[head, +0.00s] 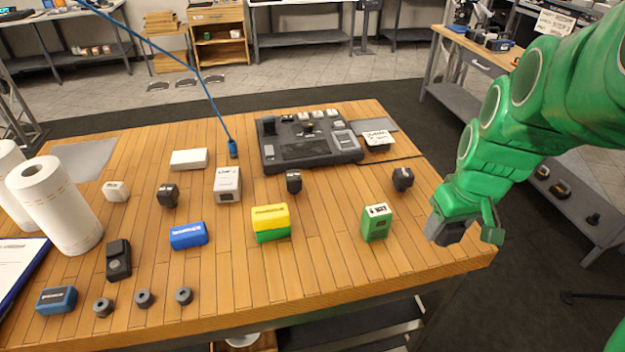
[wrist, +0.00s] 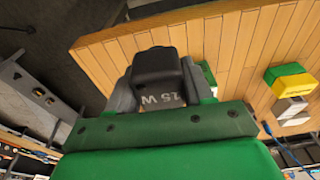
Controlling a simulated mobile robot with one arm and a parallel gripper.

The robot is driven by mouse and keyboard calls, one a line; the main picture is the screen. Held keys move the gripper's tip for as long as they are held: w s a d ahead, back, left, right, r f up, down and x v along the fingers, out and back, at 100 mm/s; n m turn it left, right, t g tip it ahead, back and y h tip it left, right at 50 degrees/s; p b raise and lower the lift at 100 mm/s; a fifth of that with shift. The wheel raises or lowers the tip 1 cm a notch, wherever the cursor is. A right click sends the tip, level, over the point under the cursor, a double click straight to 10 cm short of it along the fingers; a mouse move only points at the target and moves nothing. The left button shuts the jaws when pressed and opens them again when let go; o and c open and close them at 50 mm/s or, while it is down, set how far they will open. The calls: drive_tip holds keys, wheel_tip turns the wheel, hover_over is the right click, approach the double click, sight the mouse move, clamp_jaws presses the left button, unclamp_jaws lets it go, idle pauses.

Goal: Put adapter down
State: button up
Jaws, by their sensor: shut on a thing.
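My gripper (head: 462,226) is over the right front corner of the wooden table, right of the green box. In the wrist view my gripper (wrist: 160,82) is shut on a black adapter (wrist: 156,66) marked "25 W", held between its grey fingers. In the head view the held adapter is hard to tell from the dark finger. Whether it touches the table cannot be told. Similar small black blocks stand on the table (head: 330,270), one at the right (head: 402,178), one in the middle (head: 293,181) and one at the left (head: 168,195).
A green box (head: 376,223) stands left of my gripper. A yellow block on a green one (head: 270,220), a blue box (head: 188,236), a white-grey box (head: 228,184) and a dark tray station (head: 308,150) lie further left. Bare wood shows between the green box and my gripper.

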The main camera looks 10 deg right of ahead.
drive_tip(key=w+a+r+n, duration=0.2)
drive_tip(key=w+a+n, duration=0.1)
drive_tip(key=w+a, duration=0.5)
drive_tip(key=w+a+r+n, duration=0.2)
drive_tip(key=w+a, duration=0.5)
drive_tip(key=w, duration=0.3)
drive_tip(key=w+a+r+n+y, duration=0.1)
drive_tip(key=w+a+n, duration=0.15)
drive_tip(key=a, duration=0.85)
drive_tip(key=w+a+n, duration=0.2)
drive_tip(key=w+a, duration=0.2)
drive_tip(key=a, duration=0.7)
approach(224, 176)
drive_tip(key=shift+f+g, duration=0.3)
drive_tip(key=shift+f, duration=0.35)
drive_tip(key=shift+w+a+f, duration=0.15)
drive_tip(key=shift+w+f, duration=0.25)
drive_tip(key=shift+f, duration=0.1)
wheel_tip(224, 176, down, 3)
drive_tip(key=shift+w+f, duration=0.15)
